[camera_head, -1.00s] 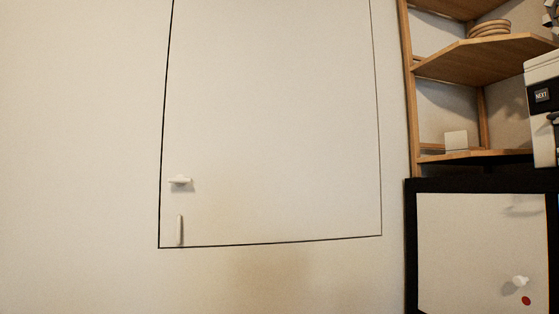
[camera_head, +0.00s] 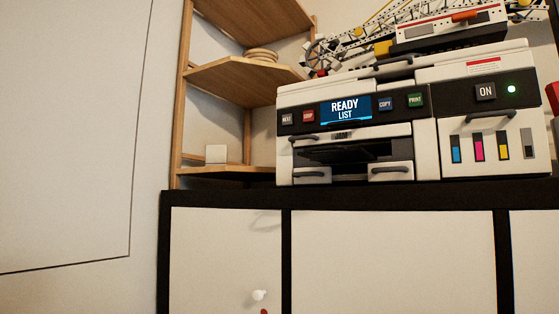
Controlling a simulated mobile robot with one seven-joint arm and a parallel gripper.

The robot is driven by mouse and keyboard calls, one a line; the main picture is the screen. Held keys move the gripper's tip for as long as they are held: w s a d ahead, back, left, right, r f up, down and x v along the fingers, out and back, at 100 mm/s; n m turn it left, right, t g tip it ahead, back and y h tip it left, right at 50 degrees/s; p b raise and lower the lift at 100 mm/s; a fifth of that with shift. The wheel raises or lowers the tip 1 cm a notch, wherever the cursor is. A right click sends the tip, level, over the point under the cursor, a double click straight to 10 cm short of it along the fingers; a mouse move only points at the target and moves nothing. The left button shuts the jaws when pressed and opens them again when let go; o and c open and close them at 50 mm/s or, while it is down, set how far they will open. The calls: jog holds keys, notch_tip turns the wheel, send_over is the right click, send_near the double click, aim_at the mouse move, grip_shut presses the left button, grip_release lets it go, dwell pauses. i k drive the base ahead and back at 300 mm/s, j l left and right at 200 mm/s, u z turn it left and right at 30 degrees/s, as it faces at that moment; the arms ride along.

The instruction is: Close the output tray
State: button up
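A white and black printer (camera_head: 300,97) stands on top of a black-framed cabinet, right of centre in the head view. Its lit screen (camera_head: 346,109) reads "READY LIST". Below the screen is a dark recess with a black slatted part (camera_head: 345,152) inside, seemingly the output tray area. I cannot tell for certain how far that part sticks out. Two small white drawer fronts with dark handles sit below it, a left one (camera_head: 311,175) and a right one (camera_head: 391,172). My gripper is not in view.
The cabinet's black top edge (camera_head: 230,198) runs under the printer, with white doors (camera_head: 390,258) below. A wooden shelf (camera_head: 225,78) holding a round stacked item (camera_head: 262,55) stands left of the printer. A crane-like model (camera_head: 350,42) rests on top. A white wall panel is at left.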

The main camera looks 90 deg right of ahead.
aim_at(341, 154)
jog(key=z, duration=2.55)
